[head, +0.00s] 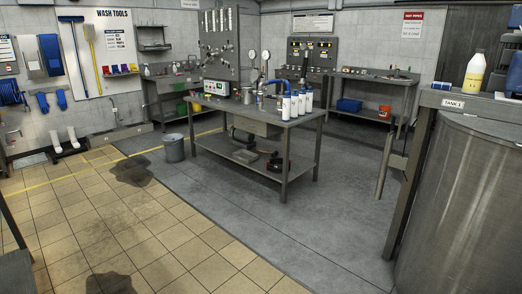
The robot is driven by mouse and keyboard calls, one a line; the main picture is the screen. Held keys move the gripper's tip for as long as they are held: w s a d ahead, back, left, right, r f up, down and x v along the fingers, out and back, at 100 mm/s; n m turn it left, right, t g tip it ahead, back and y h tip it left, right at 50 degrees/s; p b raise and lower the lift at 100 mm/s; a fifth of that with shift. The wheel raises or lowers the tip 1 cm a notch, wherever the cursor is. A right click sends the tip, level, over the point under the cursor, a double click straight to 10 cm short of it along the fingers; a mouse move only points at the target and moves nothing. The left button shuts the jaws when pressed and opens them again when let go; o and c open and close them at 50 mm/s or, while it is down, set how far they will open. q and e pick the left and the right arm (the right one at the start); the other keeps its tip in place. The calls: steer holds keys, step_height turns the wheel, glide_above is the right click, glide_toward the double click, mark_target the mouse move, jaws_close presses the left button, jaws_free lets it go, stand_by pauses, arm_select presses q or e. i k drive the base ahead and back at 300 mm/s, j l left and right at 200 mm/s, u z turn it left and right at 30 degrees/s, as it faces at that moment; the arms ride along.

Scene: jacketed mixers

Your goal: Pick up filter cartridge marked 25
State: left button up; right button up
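Several white cylinders with blue parts, which look like filter cartridges (286,107), stand upright near the right end of the grey metal table (262,124) in the middle of the room. They are small and far off, and I cannot read any number on them, so I cannot tell which is marked 25. A blue hose or handle (272,84) curves above the table beside them. Neither of my grippers shows in the head view.
A grey bucket (174,148) stands left of the table. Dark wet patches (131,171) lie on the tan tiles. A large steel tank (462,215) and its frame fill the right side. The grey floor (290,225) before the table is clear.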

mark_target(302, 95)
steer(key=i, duration=3.05)
